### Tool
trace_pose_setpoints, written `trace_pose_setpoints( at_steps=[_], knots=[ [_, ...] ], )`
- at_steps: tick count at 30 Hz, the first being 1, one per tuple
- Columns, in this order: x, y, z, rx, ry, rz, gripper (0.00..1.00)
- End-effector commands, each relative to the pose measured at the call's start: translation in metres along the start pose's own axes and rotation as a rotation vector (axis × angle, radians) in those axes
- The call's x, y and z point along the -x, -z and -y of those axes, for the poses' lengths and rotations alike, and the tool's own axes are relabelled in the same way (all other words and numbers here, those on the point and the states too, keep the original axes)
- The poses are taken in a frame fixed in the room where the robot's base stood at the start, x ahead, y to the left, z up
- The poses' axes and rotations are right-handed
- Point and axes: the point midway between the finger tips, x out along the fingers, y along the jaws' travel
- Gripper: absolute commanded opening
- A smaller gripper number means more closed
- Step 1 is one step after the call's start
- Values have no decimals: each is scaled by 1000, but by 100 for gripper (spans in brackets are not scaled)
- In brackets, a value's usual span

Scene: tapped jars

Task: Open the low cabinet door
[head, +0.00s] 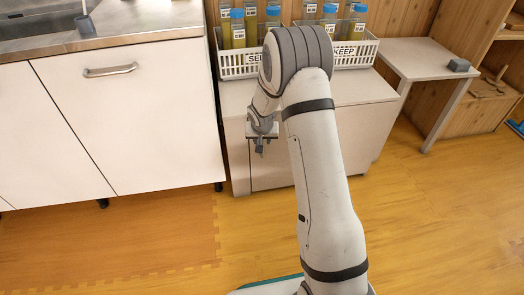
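The low cabinet (360,90) is white and stands in the middle, right of the sink counter. Its pale door (272,174) faces me and looks closed. My arm crosses in front and hides much of the front; no handle on this door can be made out. My gripper (260,148) points down in front of the upper left of the low cabinet's front. Its fingers are small and dark, and I cannot tell whether they are apart. I cannot tell whether it touches the door.
Left is a sink cabinet (120,120) with a metal handle (110,70). Right is a white side table (425,58) with a grey block (458,65). Wooden floor lies open in front.

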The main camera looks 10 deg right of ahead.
Motion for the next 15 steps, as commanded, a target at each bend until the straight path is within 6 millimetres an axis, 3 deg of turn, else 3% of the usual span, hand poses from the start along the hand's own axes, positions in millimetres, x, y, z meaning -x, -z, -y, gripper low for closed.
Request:
trace_pose_setpoints(
  at_steps=[6, 15],
  knots=[
    [-39, -2, 0, -1, 0, 2, 33],
    [-63, 0, 0, 0, 0, 0, 33]
  ],
)
